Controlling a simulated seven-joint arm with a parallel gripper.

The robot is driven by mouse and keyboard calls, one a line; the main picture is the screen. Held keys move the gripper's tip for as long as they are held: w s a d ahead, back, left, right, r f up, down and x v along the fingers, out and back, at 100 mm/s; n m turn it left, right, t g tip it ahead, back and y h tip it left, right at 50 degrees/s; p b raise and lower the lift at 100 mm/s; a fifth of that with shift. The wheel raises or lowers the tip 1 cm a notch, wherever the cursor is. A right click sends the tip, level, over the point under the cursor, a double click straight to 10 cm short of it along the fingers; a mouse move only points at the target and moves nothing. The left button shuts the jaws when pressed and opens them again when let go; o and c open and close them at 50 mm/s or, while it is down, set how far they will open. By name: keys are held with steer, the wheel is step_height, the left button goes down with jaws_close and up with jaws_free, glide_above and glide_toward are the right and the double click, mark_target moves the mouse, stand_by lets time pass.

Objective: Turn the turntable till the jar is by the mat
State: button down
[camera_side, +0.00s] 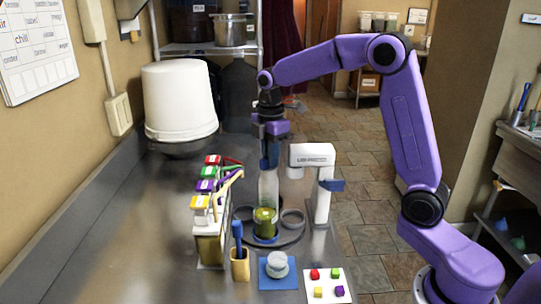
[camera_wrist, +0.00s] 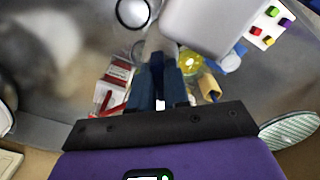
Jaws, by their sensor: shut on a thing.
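The dark round turntable (camera_side: 291,238) lies on the counter with two empty ring holders, at its left (camera_side: 243,213) and right (camera_side: 292,217). A jar with olive-green contents (camera_side: 265,222) stands at its front, just behind the blue mat (camera_side: 265,284); the jar also shows in the wrist view (camera_wrist: 190,62). A round grey-white object (camera_side: 277,262) sits on the mat. A clear bottle (camera_side: 268,190) stands upright at the turntable's back. My gripper (camera_side: 269,163) points down above it, blue fingers shut around its top. In the wrist view the fingers (camera_wrist: 158,62) hide the grip.
A white lab instrument (camera_side: 312,155) stands close right of my gripper. A rack with coloured-topped containers (camera_side: 208,225) is at left. A tan holder with a blue-handled tool (camera_side: 240,266) and a white card with coloured cubes (camera_side: 316,297) are in front.

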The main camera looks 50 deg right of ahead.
steer(key=shift+w+a+r+n, duration=0.1)
steer(key=shift+a+r+n, duration=0.05)
steer(key=shift+n, duration=0.75)
steer(key=c, duration=1.1)
jaws_free()
step_height(320, 180, up, 17)
steer(key=shift+r, duration=0.15)
